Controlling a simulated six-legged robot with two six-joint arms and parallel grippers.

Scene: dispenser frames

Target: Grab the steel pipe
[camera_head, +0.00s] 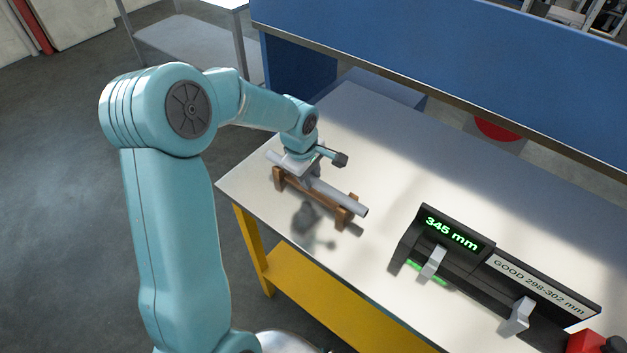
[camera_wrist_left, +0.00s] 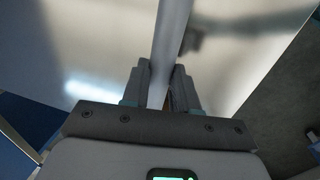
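The steel pipe (camera_head: 340,195) is a grey tube lying lengthwise along a brown wooden stand (camera_head: 315,200) near the left end of the table. It also runs down the middle of the left wrist view (camera_wrist_left: 171,35). My left gripper (camera_head: 308,176) is down at the pipe, left of its middle. In the left wrist view, its two fingers (camera_wrist_left: 161,85) stand one on each side of the pipe, very close to it. A thin brown strip shows between the pipe and the right-hand finger. Whether both fingers press on the pipe is unclear. My right gripper is not in view.
A black gauge (camera_head: 465,268) reading 345 mm, with two grey jaws and a label "GOOD 298-302 mm", stands right of the stand. A red object (camera_head: 588,342) is at the bottom right. A blue panel (camera_head: 450,60) runs behind the table (camera_head: 375,125). The table's back middle is clear.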

